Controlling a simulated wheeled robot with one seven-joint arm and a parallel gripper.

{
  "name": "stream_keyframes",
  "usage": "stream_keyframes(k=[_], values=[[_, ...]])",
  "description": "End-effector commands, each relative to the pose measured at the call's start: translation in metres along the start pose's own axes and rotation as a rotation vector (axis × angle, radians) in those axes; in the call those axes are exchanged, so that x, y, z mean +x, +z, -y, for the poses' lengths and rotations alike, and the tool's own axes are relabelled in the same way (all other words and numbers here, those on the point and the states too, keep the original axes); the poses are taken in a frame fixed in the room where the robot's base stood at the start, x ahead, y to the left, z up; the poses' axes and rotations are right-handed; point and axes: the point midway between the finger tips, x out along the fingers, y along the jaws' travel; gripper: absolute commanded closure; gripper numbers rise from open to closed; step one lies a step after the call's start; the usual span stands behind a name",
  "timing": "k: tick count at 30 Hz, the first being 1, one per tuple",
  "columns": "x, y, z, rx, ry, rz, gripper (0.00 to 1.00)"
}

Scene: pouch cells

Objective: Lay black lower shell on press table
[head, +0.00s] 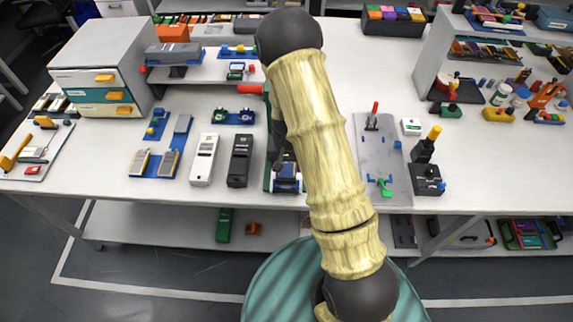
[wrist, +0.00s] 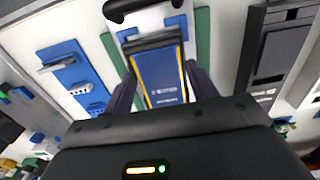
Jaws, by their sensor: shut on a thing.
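The black shell (head: 240,160) lies flat on the white table, beside a white shell (head: 203,160). A black shell with a grey window also shows at the right of the wrist view (wrist: 268,55), apart from my gripper. My gripper (wrist: 160,85) is shut on a blue piece with yellow edge stripes (wrist: 158,76), one dark finger on each side. Behind that piece is a green-edged stand (wrist: 203,40), which I take to be the press table. In the head view my arm hides most of the gripper and stand; a blue part (head: 287,180) shows beside the arm.
A grey board (head: 395,165) with a red-handled tool and a green clamp lies right of my arm. A blue rack (head: 168,150) with grey pieces stands left of the white shell. A drawer cabinet (head: 95,85) is at the left.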

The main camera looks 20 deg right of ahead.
Motion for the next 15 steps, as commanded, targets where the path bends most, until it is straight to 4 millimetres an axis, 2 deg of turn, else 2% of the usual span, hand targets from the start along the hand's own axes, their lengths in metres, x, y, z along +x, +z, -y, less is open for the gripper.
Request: stream_keyframes(k=[15], values=[[0.0101, -0.0003, -0.0001, 0.001, 0.000, -0.001, 0.66]])
